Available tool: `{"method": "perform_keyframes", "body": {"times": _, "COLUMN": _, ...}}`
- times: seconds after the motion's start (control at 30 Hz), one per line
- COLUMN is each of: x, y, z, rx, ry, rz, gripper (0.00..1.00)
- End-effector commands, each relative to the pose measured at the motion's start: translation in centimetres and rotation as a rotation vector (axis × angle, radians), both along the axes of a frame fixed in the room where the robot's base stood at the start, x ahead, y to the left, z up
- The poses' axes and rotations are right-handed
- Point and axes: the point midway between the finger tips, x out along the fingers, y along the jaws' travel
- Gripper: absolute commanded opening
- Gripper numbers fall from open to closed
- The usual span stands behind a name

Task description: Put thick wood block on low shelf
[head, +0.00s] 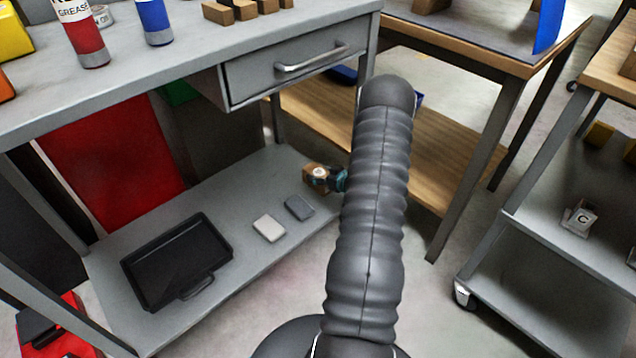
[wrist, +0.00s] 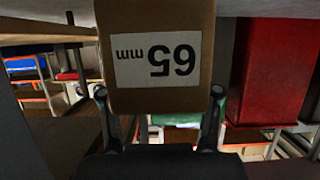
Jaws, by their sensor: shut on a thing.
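In the wrist view the thick wood block (wrist: 158,92) is brown with a white label reading "65 mm", which shows upside down. My gripper (wrist: 160,105) has a finger on each side of the block and is shut on it. In the head view the block (head: 316,178) shows small, just left of my dark ribbed arm, which hides most of the gripper. It appears over the right end of the grey bench's low shelf (head: 255,200). I cannot tell whether it touches the shelf.
A black tray (head: 178,262), a white pad (head: 269,228) and a grey pad (head: 299,207) lie on the low shelf. A drawer (head: 290,70) hangs above its right end. A wooden-shelved table (head: 445,165) stands to the right, and a grey cart (head: 550,265) beyond it.

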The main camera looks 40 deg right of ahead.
Motion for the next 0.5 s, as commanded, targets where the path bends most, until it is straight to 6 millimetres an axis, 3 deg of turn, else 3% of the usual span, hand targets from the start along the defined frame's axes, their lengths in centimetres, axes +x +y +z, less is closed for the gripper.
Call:
{"method": "perform_keyframes", "body": {"times": 0.17, "x": 0.6, "y": -0.1, "z": -0.6, "rx": 0.000, "ry": 0.000, "rz": 0.000, "gripper": 0.18}}
{"method": "perform_keyframes", "body": {"times": 0.5, "x": 0.6, "y": -0.1, "z": -4.4, "rx": 0.001, "ry": 0.000, "rz": -0.001, "gripper": 0.18}}
